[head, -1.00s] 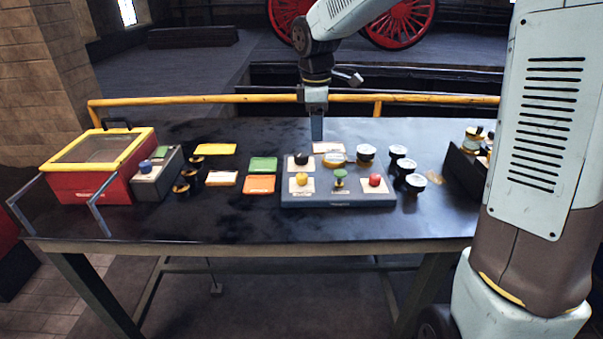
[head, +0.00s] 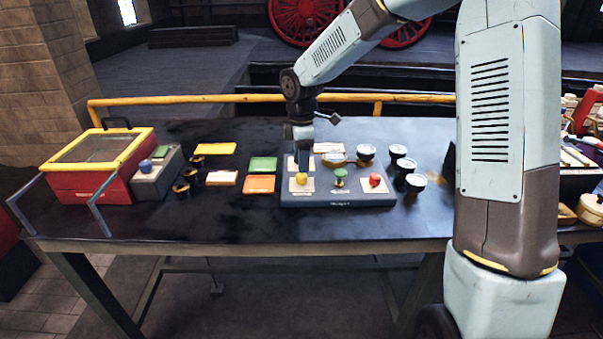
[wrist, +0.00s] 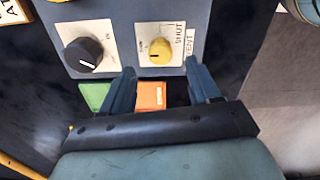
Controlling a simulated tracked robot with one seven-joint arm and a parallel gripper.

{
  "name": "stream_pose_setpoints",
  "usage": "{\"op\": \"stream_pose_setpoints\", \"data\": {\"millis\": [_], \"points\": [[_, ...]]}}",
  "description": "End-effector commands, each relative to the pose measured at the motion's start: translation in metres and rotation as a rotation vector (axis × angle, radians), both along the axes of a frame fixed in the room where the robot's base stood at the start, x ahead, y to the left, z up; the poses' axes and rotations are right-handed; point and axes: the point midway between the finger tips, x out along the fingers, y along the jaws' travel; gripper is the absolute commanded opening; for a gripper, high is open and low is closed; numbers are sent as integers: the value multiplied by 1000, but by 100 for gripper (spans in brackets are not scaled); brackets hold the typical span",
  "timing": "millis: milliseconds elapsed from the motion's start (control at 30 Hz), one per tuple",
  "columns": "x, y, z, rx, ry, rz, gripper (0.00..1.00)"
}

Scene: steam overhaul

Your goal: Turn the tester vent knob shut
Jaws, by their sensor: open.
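The yellow vent knob (head: 301,179) sits on a white plate at the front left of the blue-grey tester panel (head: 340,200). In the wrist view the yellow knob (wrist: 160,49) has a dark mark toward my gripper, and SHUT and VENT are lettered on its right. My gripper (head: 302,158) points down above the panel's left part, just behind the yellow knob. In the wrist view my gripper (wrist: 161,70) is open and empty, its fingers apart from the knob. A black knob (wrist: 83,53) is left of the yellow one; my gripper hides it in the head view.
Green (head: 263,164) and orange (head: 259,184) cards lie left. A red box (head: 90,185) is far left. The front table strip is clear.

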Motion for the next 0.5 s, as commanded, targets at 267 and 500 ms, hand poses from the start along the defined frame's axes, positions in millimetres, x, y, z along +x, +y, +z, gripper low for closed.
{"op": "stream_pose_setpoints", "data": {"millis": [267, 500], "points": [[0, 1, -41, 0, 2, 0, 61], [0, 0, -53, 0, 0, 0, 61]]}}
